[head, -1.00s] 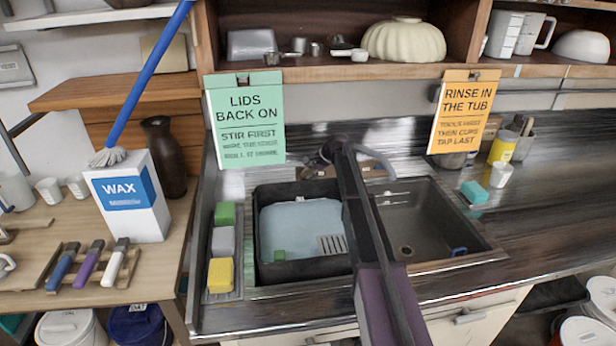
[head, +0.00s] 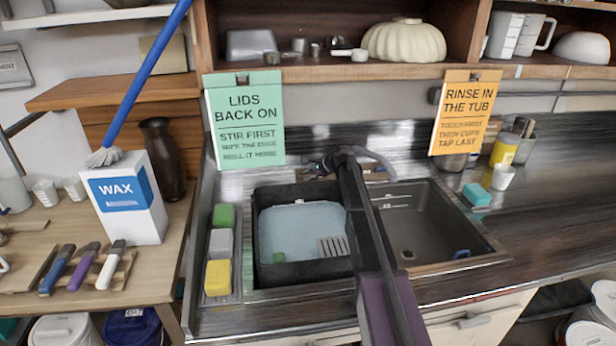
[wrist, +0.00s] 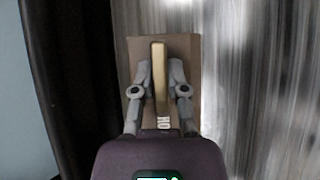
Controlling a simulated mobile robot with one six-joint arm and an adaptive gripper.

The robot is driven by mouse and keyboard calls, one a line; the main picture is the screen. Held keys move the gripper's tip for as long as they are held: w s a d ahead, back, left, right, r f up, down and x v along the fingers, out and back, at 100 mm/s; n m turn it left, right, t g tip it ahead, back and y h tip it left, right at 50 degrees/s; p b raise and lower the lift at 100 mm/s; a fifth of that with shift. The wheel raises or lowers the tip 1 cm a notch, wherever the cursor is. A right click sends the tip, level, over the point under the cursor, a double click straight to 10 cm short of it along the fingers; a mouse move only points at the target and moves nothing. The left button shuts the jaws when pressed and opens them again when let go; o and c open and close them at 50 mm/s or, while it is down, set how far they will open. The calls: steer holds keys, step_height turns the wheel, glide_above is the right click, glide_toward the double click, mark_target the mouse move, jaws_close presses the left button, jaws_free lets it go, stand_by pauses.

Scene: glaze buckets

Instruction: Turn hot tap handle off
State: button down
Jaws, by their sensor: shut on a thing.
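In the wrist view, a brass-coloured tap handle (wrist: 160,72) stands as a narrow upright bar in front of a brown block. The two grey fingers of my gripper (wrist: 159,76) are closed on it, one on each side. No hot or cold mark is readable on it. In the head view, my gripper (head: 325,165) is behind the back edge of the sink, and my arm hides most of the handle area. A grey curved spout (head: 376,158) shows just right of my arm.
A black tub (head: 262,235) holding pale blue liquid sits in the left basin. The right basin (head: 425,225) looks empty except for a small blue item. Sponges (head: 221,243) lie in a tray at left. Two hanging signs (head: 243,120) (head: 465,112) flank the space above the sink.

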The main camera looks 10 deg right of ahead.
steer(key=shift+s, duration=0.1)
steer(key=c, duration=0.7)
jaws_free()
steer(key=shift+o, duration=0.2)
steer(key=shift+n, duration=0.3)
